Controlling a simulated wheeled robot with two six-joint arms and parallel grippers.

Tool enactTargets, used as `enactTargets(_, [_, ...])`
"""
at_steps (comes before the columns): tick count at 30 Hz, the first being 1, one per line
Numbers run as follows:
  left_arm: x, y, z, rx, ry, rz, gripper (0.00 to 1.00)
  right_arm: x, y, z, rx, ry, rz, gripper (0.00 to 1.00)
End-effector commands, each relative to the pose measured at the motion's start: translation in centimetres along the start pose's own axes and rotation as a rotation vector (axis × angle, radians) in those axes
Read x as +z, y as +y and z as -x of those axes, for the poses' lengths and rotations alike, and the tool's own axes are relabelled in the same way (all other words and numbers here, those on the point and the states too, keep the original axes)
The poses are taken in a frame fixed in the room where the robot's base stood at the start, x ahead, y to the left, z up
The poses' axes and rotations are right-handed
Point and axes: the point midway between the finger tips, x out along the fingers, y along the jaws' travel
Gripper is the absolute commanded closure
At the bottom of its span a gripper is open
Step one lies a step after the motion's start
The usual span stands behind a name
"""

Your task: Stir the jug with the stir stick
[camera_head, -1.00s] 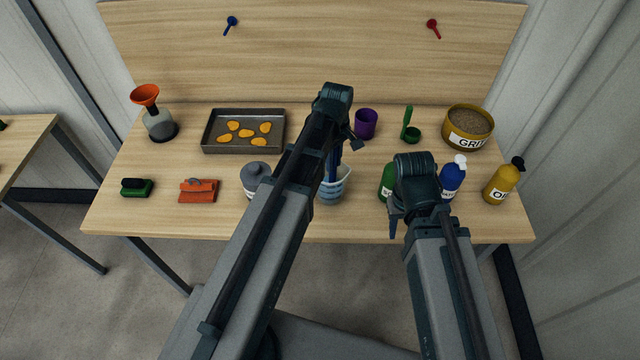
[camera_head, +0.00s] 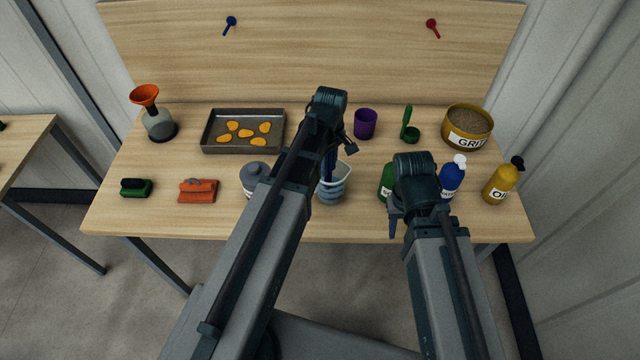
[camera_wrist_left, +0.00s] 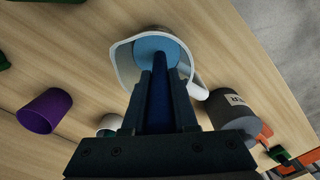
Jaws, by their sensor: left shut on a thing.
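The jug (camera_head: 332,192) is a clear vessel with pale blue contents, standing near the front middle of the table. In the left wrist view the jug (camera_wrist_left: 126,66) shows its white rim and a blue surface inside. My left gripper (camera_wrist_left: 160,82) is shut on the dark blue stir stick (camera_wrist_left: 160,98), which points down into the jug. In the head view my left gripper (camera_head: 333,150) is above the jug, and its arm hides part of the stick. My right gripper (camera_head: 397,222) hangs near the front edge by the green bottle; its finger gap is not clear.
A grey lidded pot (camera_head: 254,175) stands left of the jug. Green (camera_head: 386,182), blue (camera_head: 453,178) and yellow (camera_head: 503,182) bottles stand to the right. A baking tray (camera_head: 243,151), a purple cup (camera_head: 365,124) and a grit bowl (camera_head: 469,125) are further back.

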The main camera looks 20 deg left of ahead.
Motion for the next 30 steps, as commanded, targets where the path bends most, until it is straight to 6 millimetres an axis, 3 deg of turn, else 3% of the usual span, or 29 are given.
enactTargets(5, [0.0, 0.0, 0.5, 0.000, 0.000, 0.000, 1.00, 0.0, 0.1, 0.5, 0.000, 0.000, 0.000, 0.60])
enactTargets(30, [0.0, 0.0, 7.0, 0.000, 0.000, 0.000, 1.00, 0.4, 0.7, 6.9, 0.000, 0.000, 0.001, 0.60])
